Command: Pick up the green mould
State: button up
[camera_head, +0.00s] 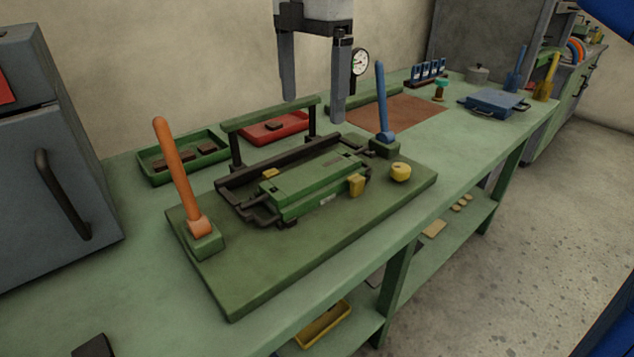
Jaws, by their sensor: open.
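The green mould (308,184) appears to be the long green block lying in a dark metal frame (232,180) at the middle of a green base board (290,258). Yellow pieces sit at its side and at its near right end. My gripper (314,109) hangs above and behind the mould, fingers pointing down. Its two grey fingers are well apart, with nothing between them. The fingers stand in front of a green crossbar (270,114) in the picture. The mould's underside is hidden.
An orange lever (176,170) and a blue lever (381,105) stand upright on either side of the mould. A yellow knob (401,172) is at right. A green tray (183,158) and red tray (275,128) lie behind.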

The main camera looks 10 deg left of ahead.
aim_at(313, 170)
notch_tip(313, 170, down, 16)
jog(key=shift+s+d+f, duration=0.1)
jog(key=shift+d, duration=0.05)
dwell(0.6)
jog(key=c, duration=2.2)
jog(key=shift+o, duration=0.2)
jog(key=shift+r, duration=0.2)
notch_tip(313, 170, up, 9)
jog(key=shift+r, duration=0.4)
